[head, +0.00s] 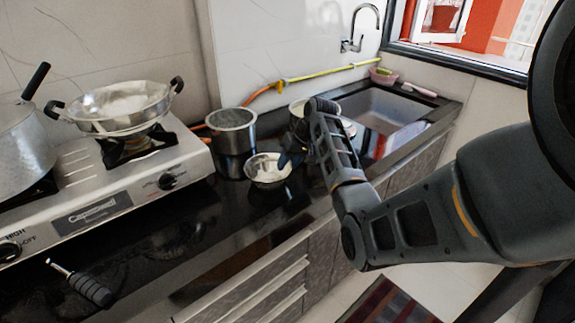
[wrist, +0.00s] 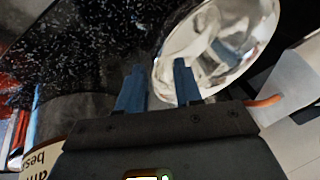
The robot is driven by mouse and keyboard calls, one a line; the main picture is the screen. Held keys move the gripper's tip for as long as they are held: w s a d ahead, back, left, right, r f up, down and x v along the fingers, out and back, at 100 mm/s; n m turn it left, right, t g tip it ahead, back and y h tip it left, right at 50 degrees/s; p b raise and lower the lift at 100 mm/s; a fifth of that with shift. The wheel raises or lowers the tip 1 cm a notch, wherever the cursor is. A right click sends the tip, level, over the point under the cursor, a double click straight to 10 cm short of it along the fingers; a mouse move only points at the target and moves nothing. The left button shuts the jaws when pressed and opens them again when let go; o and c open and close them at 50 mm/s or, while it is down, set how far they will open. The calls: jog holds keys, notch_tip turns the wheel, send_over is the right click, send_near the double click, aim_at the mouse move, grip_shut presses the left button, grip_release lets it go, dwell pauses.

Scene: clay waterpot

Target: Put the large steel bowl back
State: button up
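A shiny steel bowl (head: 262,171) sits on the black counter in front of a steel pot. It also shows large at the upper right of the wrist view (wrist: 232,38). My gripper (head: 289,160) is at the bowl's right side in the head view. In the wrist view its two blue fingers (wrist: 158,82) are apart with nothing clamped between them. The right fingertip overlaps the bowl's inside and the left one lies outside its rim. I cannot tell whether either touches the bowl. A wider two-handled steel pan (head: 122,108) rests on the stove.
A steel pot (head: 231,135) stands close behind the bowl. Another pot (head: 297,106) is partly hidden by my arm. The stove (head: 95,200) is at left, with a large pot (head: 22,150). The sink (head: 385,112) is at right. A black-handled tool (head: 88,287) lies on the front counter.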

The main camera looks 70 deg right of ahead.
jog(key=v, duration=1.1)
